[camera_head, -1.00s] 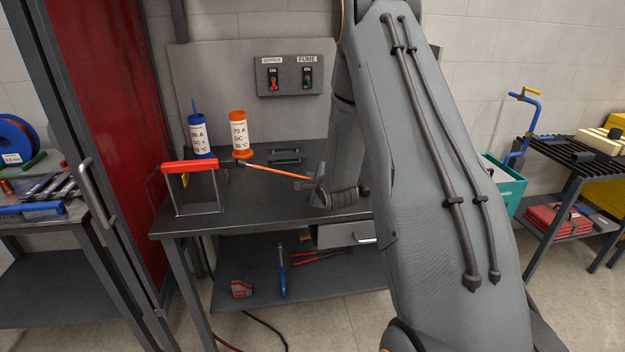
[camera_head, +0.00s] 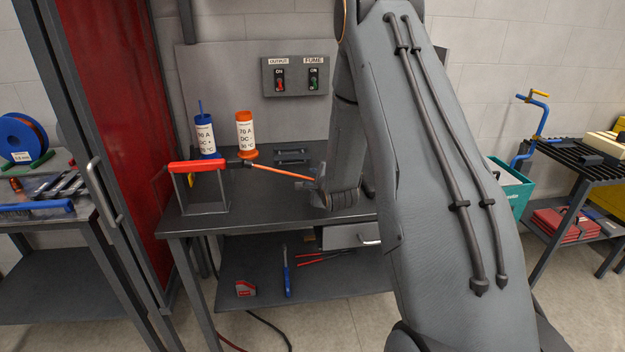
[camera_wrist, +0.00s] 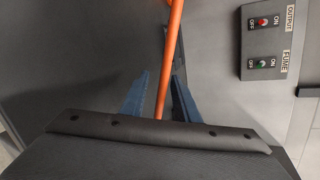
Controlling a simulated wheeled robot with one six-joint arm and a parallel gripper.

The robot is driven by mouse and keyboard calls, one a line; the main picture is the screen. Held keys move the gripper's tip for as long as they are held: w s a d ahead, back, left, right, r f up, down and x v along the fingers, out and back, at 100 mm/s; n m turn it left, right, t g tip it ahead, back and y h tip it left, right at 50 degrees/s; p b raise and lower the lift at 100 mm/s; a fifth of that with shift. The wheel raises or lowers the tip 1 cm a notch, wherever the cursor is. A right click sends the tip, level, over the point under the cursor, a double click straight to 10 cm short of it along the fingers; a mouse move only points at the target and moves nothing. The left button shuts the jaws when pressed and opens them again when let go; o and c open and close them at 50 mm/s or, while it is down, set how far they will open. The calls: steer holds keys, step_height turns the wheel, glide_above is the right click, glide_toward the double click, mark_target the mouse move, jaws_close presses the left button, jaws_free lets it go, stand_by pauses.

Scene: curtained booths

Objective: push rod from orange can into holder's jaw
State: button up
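The orange can (camera_head: 245,136) stands upright on the bench, labelled 70 A. The holder has a red handle (camera_head: 197,166) lying across a grey stand, with its dark jaw (camera_head: 236,162) at the right end, in front of the can's base. An orange rod (camera_head: 285,173) runs from my gripper (camera_head: 319,181) leftward and slightly up to the jaw. I cannot tell whether its tip is inside the jaw or just at it.
A blue can (camera_head: 205,137) with a rod stands left of the orange can. Dark bars (camera_head: 291,156) lie on the bench behind the rod. A switch panel (camera_head: 295,76) is on the back plate. A red curtain (camera_head: 120,110) borders the bench's left.

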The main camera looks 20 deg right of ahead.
steer(key=shift+b+v, duration=0.85)
steer(key=shift+v, duration=3.05)
steer(key=s+a+n+g, duration=0.1)
steer(key=a+n, duration=0.1)
steer(key=s+a+n+g, duration=0.1)
steer(key=s+a+n, duration=0.1)
steer(key=n, duration=0.1)
steer(key=shift+s+f+g+y, duration=0.1)
steer(key=shift+s+g+y, duration=0.2)
steer(key=s+a+r+n+g, duration=0.1)
steer(key=s+a+n+g, duration=0.4)
steer(key=s+n, duration=0.4)
steer(key=s+a+r+n+g+y, duration=0.1)
steer(key=s+a+n+g, duration=0.4)
steer(key=s, duration=1.2)
steer(key=a+n, duration=0.2)
steer(key=n, duration=0.2)
steer(key=shift+s+a+n, duration=0.25)
steer(key=shift+a+n, duration=0.1)
steer(key=shift+n, duration=0.05)
